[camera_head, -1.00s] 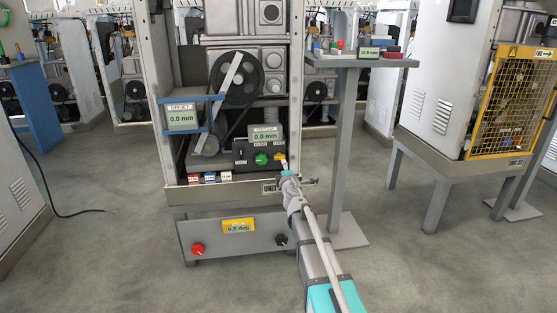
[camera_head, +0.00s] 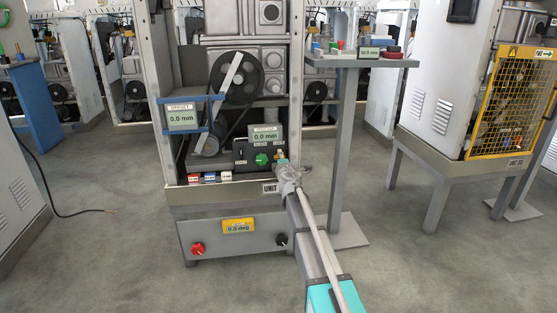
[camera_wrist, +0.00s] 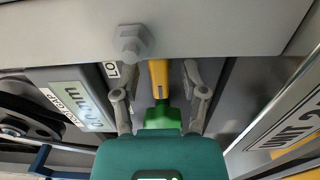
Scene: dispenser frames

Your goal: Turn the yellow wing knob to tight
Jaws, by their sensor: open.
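The yellow wing knob (camera_wrist: 159,76) shows in the wrist view as a narrow bar between my gripper's fingers, with a green part (camera_wrist: 162,116) between it and my gripper's body. My gripper (camera_wrist: 151,78) is open, with one finger on each side of the knob and visible gaps. In the head view my gripper (camera_head: 284,172) is at the right end of the machine's lower panel and mostly hides the knob. A label partly reading "LO" (camera_wrist: 111,70) is beside the left finger.
A green knob (camera_head: 262,159) and a display reading 0.0 mm (camera_head: 265,136) are just left of my gripper. A hex bolt (camera_wrist: 131,43) and a grey plate (camera_wrist: 220,25) are close to the fingers. A grey post stand (camera_head: 345,150) is to the right.

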